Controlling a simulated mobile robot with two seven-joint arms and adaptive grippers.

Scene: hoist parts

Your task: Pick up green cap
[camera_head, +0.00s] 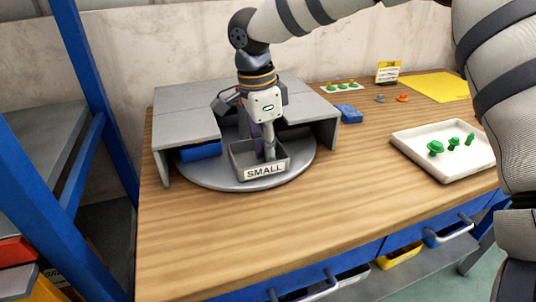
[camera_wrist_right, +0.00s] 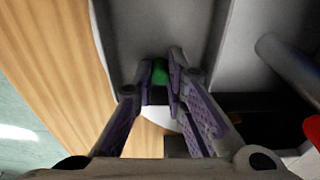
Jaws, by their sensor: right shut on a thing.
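My right gripper (camera_head: 267,150) reaches down into the grey bin labelled SMALL (camera_head: 265,171) on the round grey turntable. In the right wrist view the fingertips of the right gripper (camera_wrist_right: 161,76) are shut on a small green cap (camera_wrist_right: 160,70), with grey surfaces of the bin around it. The cap is mostly hidden by the fingers, and it does not show in the head view. Several other green parts (camera_head: 453,142) stand in the white tray (camera_head: 418,159) at the right. My left gripper is not in view.
A grey raised cover (camera_head: 185,97) stands over the turntable (camera_head: 220,178), with a blue bin (camera_head: 199,151) under it. A blue block (camera_head: 349,113), small orange part (camera_head: 402,98) and yellow mat (camera_head: 440,86) lie further back. The wooden table front (camera_head: 250,235) is clear.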

